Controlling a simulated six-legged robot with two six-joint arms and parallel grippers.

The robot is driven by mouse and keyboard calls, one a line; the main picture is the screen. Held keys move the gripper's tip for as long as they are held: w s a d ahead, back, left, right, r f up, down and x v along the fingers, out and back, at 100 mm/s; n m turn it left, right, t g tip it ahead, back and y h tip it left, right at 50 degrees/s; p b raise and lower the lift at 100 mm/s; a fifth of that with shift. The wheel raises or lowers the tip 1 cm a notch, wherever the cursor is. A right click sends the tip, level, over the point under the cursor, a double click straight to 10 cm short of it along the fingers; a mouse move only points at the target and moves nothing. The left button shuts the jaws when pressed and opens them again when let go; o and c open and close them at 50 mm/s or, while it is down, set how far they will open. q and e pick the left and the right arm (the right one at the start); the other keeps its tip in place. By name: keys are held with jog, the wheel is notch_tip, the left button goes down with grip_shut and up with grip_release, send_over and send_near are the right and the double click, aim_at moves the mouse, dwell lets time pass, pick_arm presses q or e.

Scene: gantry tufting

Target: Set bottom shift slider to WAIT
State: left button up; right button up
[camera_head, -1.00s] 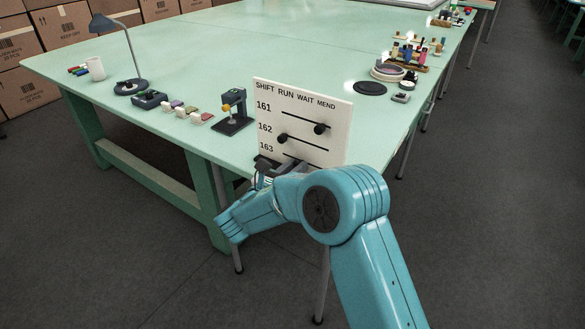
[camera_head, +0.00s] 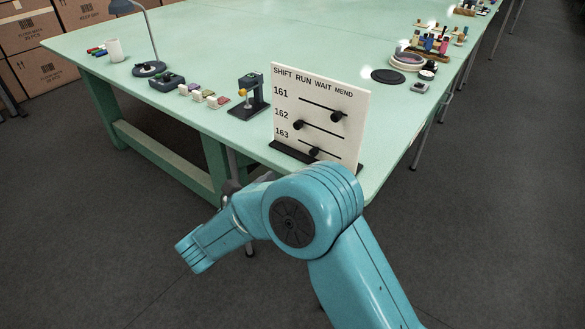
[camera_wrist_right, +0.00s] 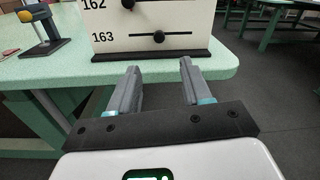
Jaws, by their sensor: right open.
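The white shift board (camera_head: 350,105) stands upright at the corner of the green table, its columns marked SHIFT, RUN, WAIT and MEND. The bottom slider knob (camera_head: 314,152), black, is on the row 163 slot, near the slot's middle and roughly below WAIT; I cannot tell the exact mark. It also shows in the right wrist view (camera_wrist_right: 158,37). My right gripper (camera_wrist_right: 160,78) is open and empty, its fingers pointing at the board's lower part, apart from the knob. My arm mostly hides it in the head view. My left gripper is out of view.
The row 161 knob (camera_head: 337,117) is toward the right end of its slot, the row 162 knob (camera_head: 298,125) at the left. A small dark machine (camera_head: 250,95) stands left of the board. The table edge (camera_wrist_right: 225,73) lies below the board; open floor is in front.

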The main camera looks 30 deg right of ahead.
jog(key=shift+v, duration=1.65)
jog(key=s+d+f+m+g+y, duration=0.1)
jog(key=s+f+g+y, duration=0.3)
jog(key=f, duration=0.6)
jog(key=s+d+f+m+g+y, duration=0.1)
jog(key=s+f+g+y, duration=0.25)
jog(key=s+f, duration=0.45)
jog(key=s+a+f+m+t+y, duration=0.1)
jog(key=s+a+f+m+y, duration=0.5)
jog(key=m, duration=0.6)
jog(key=s+a+f+m+t+y, duration=0.1)
jog(key=s+a+f+m+y, duration=0.4)
jog(key=f+m+y, duration=0.5)
notch_tip(320, 180, up, 15)
jog(key=m+h+p, duration=0.1)
jog(key=h+p, duration=0.1)
jog(key=p, duration=1.1)
jog(key=shift+d+m+p, duration=0.25)
jog(key=shift+m+p, duration=0.1)
jog(key=shift+m, duration=0.05)
